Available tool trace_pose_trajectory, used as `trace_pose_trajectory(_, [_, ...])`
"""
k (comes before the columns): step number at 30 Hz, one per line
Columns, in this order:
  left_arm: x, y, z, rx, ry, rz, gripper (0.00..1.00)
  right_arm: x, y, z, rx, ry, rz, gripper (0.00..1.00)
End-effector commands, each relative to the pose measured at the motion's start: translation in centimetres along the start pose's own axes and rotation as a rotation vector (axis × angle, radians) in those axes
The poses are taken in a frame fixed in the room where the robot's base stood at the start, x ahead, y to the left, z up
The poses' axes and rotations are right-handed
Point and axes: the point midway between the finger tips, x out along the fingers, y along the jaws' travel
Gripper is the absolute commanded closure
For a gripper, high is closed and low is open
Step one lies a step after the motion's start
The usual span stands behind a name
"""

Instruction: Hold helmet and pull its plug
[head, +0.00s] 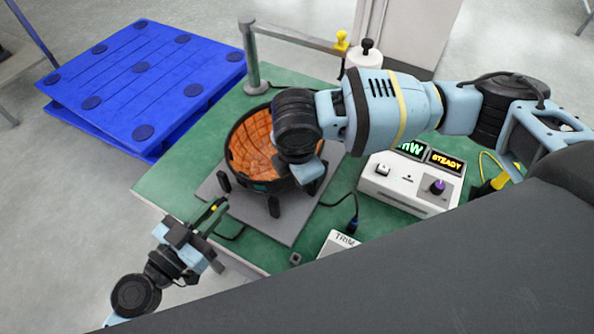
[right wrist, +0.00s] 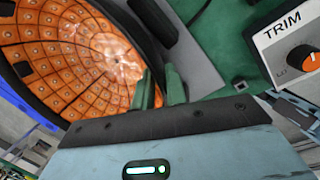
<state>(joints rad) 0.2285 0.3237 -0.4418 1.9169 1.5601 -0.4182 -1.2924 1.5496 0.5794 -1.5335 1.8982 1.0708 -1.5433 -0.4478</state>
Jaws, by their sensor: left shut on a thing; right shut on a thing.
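The helmet (head: 250,140) is an upturned dark bowl with an orange tiled lining, held in a black stand on a grey plate. Its lining (right wrist: 75,50) fills the left of the right wrist view. My right arm reaches over it, and my right gripper (right wrist: 160,88) is shut on its rim at the near right side; the head view mostly hides these fingers. My left gripper (head: 216,209) is shut at the left of the stand, on a small piece with a yellow spot, seemingly the plug. A dark cable (head: 231,237) lies close by. The gripped part is mostly hidden.
A control box (head: 405,190) with lit displays stands right of the helmet. A dark connector on a cable (head: 353,224) lies between them. A TRIM box (head: 338,242) sits at the near edge. A post with a crossbar (head: 252,62) rises behind. A blue pallet (head: 140,80) is left.

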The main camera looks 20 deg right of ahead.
Motion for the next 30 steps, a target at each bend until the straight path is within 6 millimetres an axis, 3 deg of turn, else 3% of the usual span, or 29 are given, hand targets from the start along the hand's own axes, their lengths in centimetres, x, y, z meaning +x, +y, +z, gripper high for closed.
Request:
trace_pose_trajectory(21, [-1.4,0.1,0.0,0.000,-0.001,0.001,1.00,0.2,0.0,0.3,0.007,-0.007,-0.004,1.00])
trace_pose_trajectory(22, [-1.4,0.1,0.0,0.000,-0.001,0.001,1.00,0.2,0.0,0.3,0.007,-0.007,-0.004,0.84])
trace_pose_trajectory(27, [-1.3,0.1,0.0,0.000,-0.001,0.001,1.00,0.1,0.0,0.2,0.005,-0.004,-0.003,0.62])
trace_pose_trajectory(30, [-1.3,0.1,0.0,0.000,0.000,0.001,1.00,0.1,0.0,0.1,0.003,-0.003,-0.002,0.61])
